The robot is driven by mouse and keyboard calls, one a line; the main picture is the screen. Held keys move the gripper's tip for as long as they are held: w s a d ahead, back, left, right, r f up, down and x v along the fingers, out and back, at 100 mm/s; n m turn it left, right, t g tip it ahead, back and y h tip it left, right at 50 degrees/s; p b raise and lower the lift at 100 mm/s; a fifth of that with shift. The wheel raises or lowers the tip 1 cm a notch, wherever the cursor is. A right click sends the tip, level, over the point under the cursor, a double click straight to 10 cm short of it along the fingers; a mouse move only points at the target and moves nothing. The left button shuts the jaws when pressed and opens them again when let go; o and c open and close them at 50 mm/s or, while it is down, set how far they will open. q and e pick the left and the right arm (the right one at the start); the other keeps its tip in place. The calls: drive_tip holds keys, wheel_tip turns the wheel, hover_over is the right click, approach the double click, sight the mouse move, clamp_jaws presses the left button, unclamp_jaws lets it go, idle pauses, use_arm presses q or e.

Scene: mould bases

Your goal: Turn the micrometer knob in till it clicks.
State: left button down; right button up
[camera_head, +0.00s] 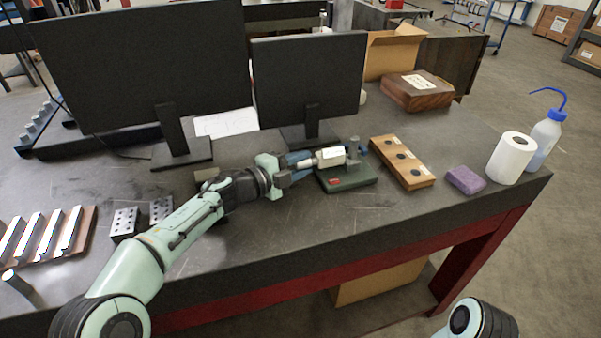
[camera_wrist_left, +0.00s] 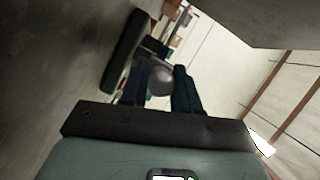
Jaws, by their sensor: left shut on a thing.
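The micrometer (camera_head: 330,157) has a pale body and sits on a dark green stand (camera_head: 352,181) near the middle of the bench. Its knob end points left, toward my left gripper (camera_head: 303,160). My left gripper reaches in from the left and is shut on the knob, which is mostly hidden by the fingers in the head view. In the left wrist view, the round grey knob (camera_wrist_left: 160,82) lies between the two dark blue fingers of the gripper (camera_wrist_left: 160,90). My right gripper is out of view; only part of my right arm shows at the bottom right.
Two monitors (camera_head: 308,80) stand behind the micrometer. A wooden block with dark round inserts (camera_head: 408,165), a purple sponge (camera_head: 465,180), a paper roll (camera_head: 511,158) and a wash bottle (camera_head: 545,136) are to the right. The bench (camera_head: 330,222) in front is clear.

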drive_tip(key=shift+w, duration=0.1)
use_arm(q)
drive_tip(key=c, duration=0.9)
unclamp_jaws()
drive_tip(key=shift+o, duration=0.2)
drive_tip(key=o, duration=0.4)
wheel_tip(320, 180, up, 11)
drive_tip(key=p, duration=0.5)
drive_tip(key=shift+s+r, duration=0.15)
drive_tip(key=shift+s, duration=0.1)
wheel_tip(320, 180, up, 2)
drive_tip(key=shift+r+p, duration=0.1)
drive_tip(key=shift+p, duration=0.65)
drive_tip(key=c, duration=0.4)
wheel_tip(320, 180, up, 7)
drive_tip(key=p, duration=0.4)
drive_tip(key=shift+w+f, duration=0.2)
drive_tip(key=shift+w, duration=0.05)
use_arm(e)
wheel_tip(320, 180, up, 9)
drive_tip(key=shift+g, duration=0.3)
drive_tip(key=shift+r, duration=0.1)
